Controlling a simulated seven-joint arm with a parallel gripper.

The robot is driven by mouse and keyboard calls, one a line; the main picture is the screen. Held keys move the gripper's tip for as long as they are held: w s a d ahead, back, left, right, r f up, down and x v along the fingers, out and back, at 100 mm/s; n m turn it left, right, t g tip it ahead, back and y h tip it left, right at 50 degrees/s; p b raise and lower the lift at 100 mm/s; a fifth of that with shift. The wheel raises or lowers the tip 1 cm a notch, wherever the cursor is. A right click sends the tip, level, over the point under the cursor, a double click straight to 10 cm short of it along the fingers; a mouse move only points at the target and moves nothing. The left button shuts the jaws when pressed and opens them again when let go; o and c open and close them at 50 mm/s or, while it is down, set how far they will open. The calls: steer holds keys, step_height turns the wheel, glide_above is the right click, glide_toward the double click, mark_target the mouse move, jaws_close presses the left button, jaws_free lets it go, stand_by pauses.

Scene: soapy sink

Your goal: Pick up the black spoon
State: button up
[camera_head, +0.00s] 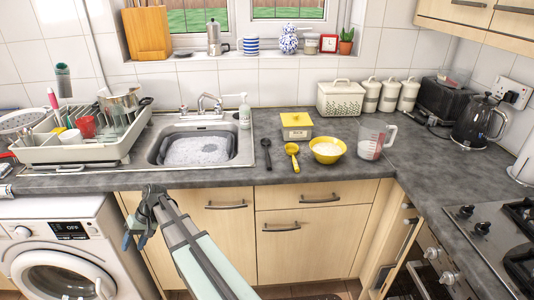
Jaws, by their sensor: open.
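The black spoon (267,154) lies on the dark grey worktop (225,181), just right of the sink. Its round end points toward the back and the rest runs toward the front. My gripper (132,236) is open and empty at the lower left, in front of the cupboard doors. It is below the worktop edge, left of the spoon and well apart from it. Nothing covers the spoon.
A yellow spoon (292,157) lies close to the right of the black one, with a yellow bowl (327,150) beyond it. A yellow-lidded box (296,126) stands behind. The sink (196,150) holds foamy water. A dish rack (75,150) stands left.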

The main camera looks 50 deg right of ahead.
steer(key=w+d+r+t, duration=0.1)
steer(key=w+d+r, duration=0.15)
steer(key=r, duration=0.45)
steer(key=w+d+r+t, duration=0.1)
steer(key=w+d+r, duration=0.15)
steer(key=r, duration=0.35)
steer(key=s+d+r+t, duration=0.1)
steer(key=d+r, duration=0.7)
steer(key=d, duration=0.1)
steer(key=s+d+r+m+h, duration=0.2)
steer(key=s+d+r+h, duration=0.1)
steer(key=s+d, duration=0.65)
steer(key=s+d+r+m+g+h, duration=0.1)
steer(key=s+d+r+m+h, duration=0.25)
steer(key=s+d, duration=0.65)
steer(key=s+d+r+m+h, duration=0.1)
steer(key=s+d+r+h, duration=0.4)
steer(key=d, duration=0.9)
steer(key=y, duration=0.2)
glide_above(268, 159)
steer(key=s+a, duration=0.2)
steer(key=shift+h, duration=0.25)
steer(key=f, duration=0.9)
steer(key=shift+w+d+f, duration=0.1)
steer(key=shift+w+d, duration=0.15)
steer(key=shift+s+x, duration=0.1)
steer(key=shift+x, duration=1.3)
steer(key=shift+s+x, duration=0.15)
steer(key=shift+x, duration=1.25)
steer(key=shift+a+f, duration=0.15)
